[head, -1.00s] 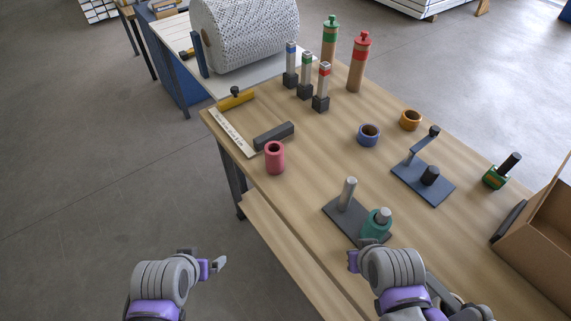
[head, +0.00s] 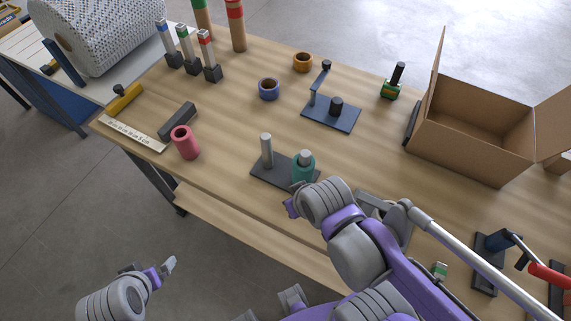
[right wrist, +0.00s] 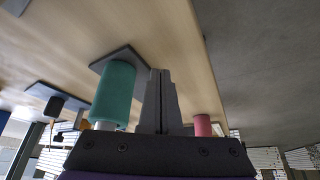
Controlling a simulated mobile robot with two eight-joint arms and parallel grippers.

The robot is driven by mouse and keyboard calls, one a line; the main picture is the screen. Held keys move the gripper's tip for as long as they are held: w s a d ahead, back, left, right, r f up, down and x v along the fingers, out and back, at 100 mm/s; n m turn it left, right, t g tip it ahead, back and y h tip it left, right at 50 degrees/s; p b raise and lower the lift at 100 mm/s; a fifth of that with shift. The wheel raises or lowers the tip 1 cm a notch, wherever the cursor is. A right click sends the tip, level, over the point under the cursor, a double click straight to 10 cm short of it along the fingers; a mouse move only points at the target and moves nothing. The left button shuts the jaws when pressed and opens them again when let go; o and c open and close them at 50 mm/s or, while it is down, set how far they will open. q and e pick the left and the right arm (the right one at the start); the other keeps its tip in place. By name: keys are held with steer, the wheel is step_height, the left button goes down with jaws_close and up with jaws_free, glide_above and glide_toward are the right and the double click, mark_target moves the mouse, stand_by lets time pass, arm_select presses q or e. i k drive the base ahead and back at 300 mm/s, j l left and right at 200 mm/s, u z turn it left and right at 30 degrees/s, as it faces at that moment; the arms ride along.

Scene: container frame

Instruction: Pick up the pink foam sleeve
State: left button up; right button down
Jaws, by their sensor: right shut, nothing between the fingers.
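My right gripper (right wrist: 158,100) is shut and empty, beside a teal sleeve (right wrist: 113,95) and well apart from the pink one. In the head view my right gripper (head: 290,207) is at the table's front edge, mostly hidden by its wrist. My left gripper (head: 169,265) is off the table at lower left; its finger opening is unclear.
The teal sleeve sits over one peg of a dark two-peg base (head: 270,172), right of the pink sleeve. A dark grey block (head: 177,121) and a ruler strip (head: 134,135) lie close behind and left of it. An open cardboard box (head: 470,140) stands at the right.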

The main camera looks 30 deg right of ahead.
mark_target(186, 143)
steer(key=i+j, duration=0.15)
steer(key=j, duration=0.15)
steer(key=i+j+z, duration=0.1)
steer(key=j+z, duration=0.15)
steer(key=z, duration=0.15)
steer(key=i+j+z, duration=0.1)
steer(key=j+z, duration=0.3)
steer(key=l+z, duration=0.1)
steer(key=z, duration=0.85)
